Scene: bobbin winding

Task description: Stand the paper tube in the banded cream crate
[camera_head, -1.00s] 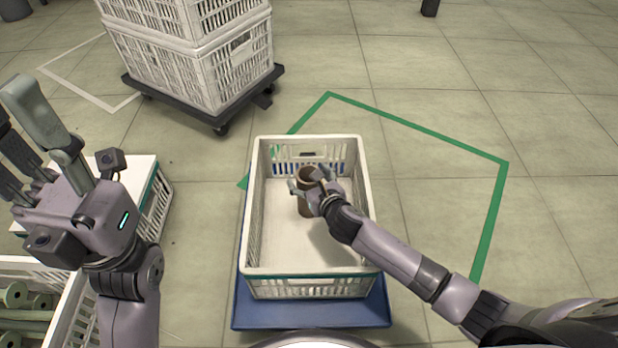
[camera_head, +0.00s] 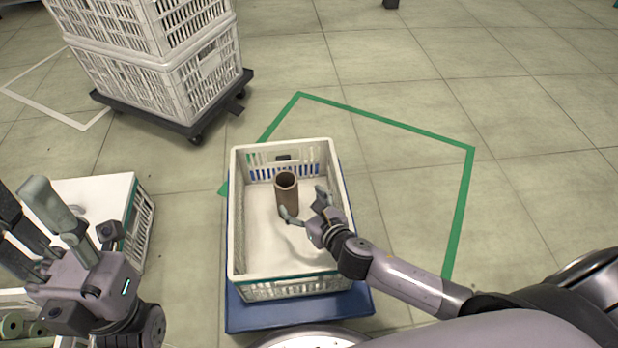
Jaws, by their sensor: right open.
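The brown paper tube (camera_head: 287,198) stands upright inside the cream crate (camera_head: 236,240), towards its back and middle. The crate has a green band near its front rim and rests on a blue base. My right gripper (camera_head: 304,205) is open and empty, just in front and to the right of the tube, inside the crate's outline. One finger is close to the tube's lower part; I cannot tell if it touches. My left gripper (camera_head: 25,220) is at the left edge, away from the crate, with its fingers spread apart and nothing between them.
A blue platform (camera_head: 300,312) lies under the crate. Stacked white crates (camera_head: 160,85) stand on a dark wheeled dolly (camera_head: 170,121) at the back left. Another crate with a white top (camera_head: 110,195) is at left. Green floor tape (camera_head: 400,127) outlines clear floor at right.

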